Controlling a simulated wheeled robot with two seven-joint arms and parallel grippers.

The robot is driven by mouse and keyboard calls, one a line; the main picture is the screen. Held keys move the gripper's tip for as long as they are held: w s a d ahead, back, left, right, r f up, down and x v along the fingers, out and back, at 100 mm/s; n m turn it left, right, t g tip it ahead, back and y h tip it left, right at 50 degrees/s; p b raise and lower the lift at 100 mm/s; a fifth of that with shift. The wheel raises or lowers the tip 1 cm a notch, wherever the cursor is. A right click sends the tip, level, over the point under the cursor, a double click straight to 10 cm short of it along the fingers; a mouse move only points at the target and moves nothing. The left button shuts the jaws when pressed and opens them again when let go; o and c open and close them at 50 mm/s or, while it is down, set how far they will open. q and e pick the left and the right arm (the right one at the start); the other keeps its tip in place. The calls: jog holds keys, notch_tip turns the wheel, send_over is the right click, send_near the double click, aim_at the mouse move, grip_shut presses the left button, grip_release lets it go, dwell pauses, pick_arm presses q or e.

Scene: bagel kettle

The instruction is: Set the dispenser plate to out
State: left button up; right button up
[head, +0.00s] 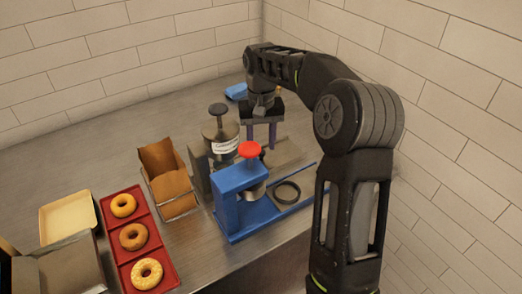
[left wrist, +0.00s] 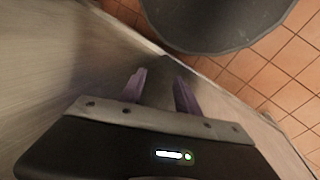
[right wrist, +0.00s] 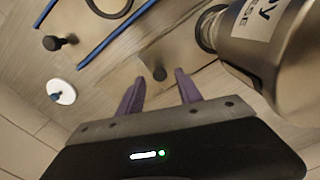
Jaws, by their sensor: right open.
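The cream-cheese dispenser, a steel canister (head: 221,143) with a white label and dark top knob, stands at the middle of the counter. It fills the right of the right wrist view (right wrist: 275,55). My right gripper (head: 260,142) is open, pointing down beside the canister. My left gripper (left wrist: 157,78) is open and empty.
A blue press (head: 238,200) with a red knob stands in front, with a dark ring (head: 287,192) on its rails. A dark round container (left wrist: 215,25) shows in the left wrist view.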

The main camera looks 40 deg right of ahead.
jog(key=shift+f, duration=1.85)
grip_shut()
